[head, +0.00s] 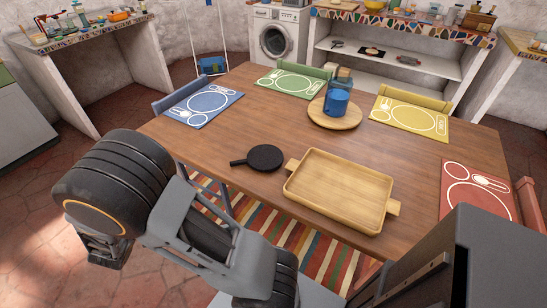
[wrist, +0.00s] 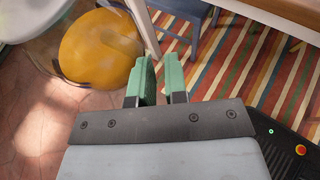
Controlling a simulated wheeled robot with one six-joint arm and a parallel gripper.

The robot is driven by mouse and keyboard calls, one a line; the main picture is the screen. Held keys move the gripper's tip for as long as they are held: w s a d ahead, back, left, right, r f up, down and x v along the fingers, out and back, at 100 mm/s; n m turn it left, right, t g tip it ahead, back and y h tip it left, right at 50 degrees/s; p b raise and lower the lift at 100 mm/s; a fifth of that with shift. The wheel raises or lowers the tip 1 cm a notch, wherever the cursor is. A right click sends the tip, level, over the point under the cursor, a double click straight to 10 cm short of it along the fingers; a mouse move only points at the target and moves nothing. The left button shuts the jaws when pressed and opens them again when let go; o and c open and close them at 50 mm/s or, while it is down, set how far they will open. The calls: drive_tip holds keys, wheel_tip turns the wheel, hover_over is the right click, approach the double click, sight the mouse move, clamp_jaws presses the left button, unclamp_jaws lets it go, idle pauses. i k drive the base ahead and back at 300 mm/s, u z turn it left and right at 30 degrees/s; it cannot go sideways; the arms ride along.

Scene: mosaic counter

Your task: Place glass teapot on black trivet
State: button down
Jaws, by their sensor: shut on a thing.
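The black trivet (head: 265,158), round with a short handle pointing left, lies bare on the wooden table near its front edge, left of a wooden tray. In the wrist view my gripper (wrist: 161,88) shows its two green fingers close together. The glass teapot (wrist: 101,48) shows at the upper left of the wrist view as a clear body with an amber-yellow round mass, just beyond and left of the fingers. My gripper is shut on it; the exact grip point is hard to make out.
The wooden tray (head: 338,190) sits empty right of the trivet. A round board (head: 350,122) bears a blue mug (head: 336,102). Blue (head: 205,104), green (head: 290,84), yellow (head: 408,119) and red (head: 476,193) placemats lie along the edges. A striped rug (wrist: 235,65) covers floor below.

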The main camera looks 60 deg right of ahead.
sight(266, 156)
drive_tip(key=z, duration=0.45)
drive_tip(key=k, duration=1.05)
drive_tip(key=u, duration=0.45)
drive_tip(key=i, duration=1.5)
drive_tip(key=z, duration=0.5)
